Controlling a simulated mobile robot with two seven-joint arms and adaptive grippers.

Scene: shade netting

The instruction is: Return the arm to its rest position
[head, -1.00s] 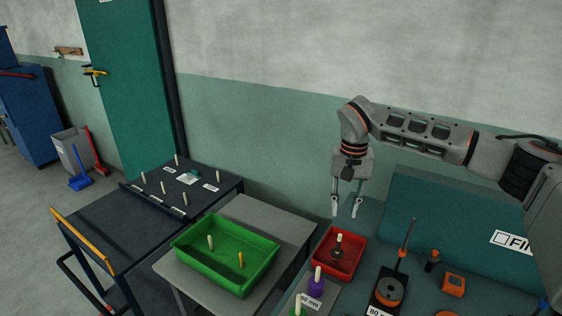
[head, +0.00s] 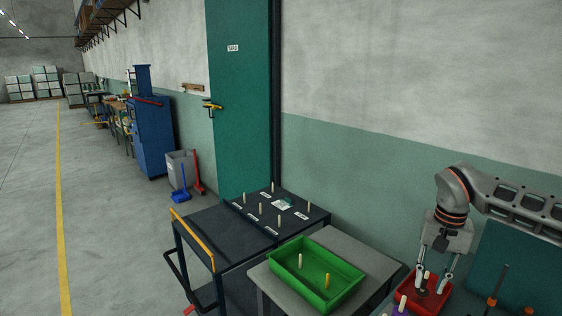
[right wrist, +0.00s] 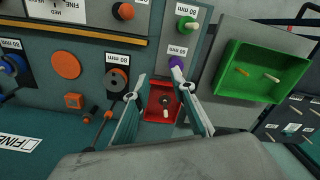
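My right gripper (head: 433,282) hangs from its bent arm at the right of the head view, fingers pointing down, over or near the red bin (head: 444,295). In the right wrist view, its two fingers (right wrist: 160,76) stand apart with nothing between the tips. The red bin (right wrist: 152,112) shows beyond and between them, holding a dark disc and a pale peg (right wrist: 166,113). I cannot tell the exact height of the fingertips above the bin. My left gripper is in neither view.
A green tray (head: 284,270) with a white and a yellow peg stands on a grey table left of the gripper. A dark cart (head: 226,222) with several pegs is beyond it. Spindles, discs and labels crowd the bench (right wrist: 190,57). The floor at left is open.

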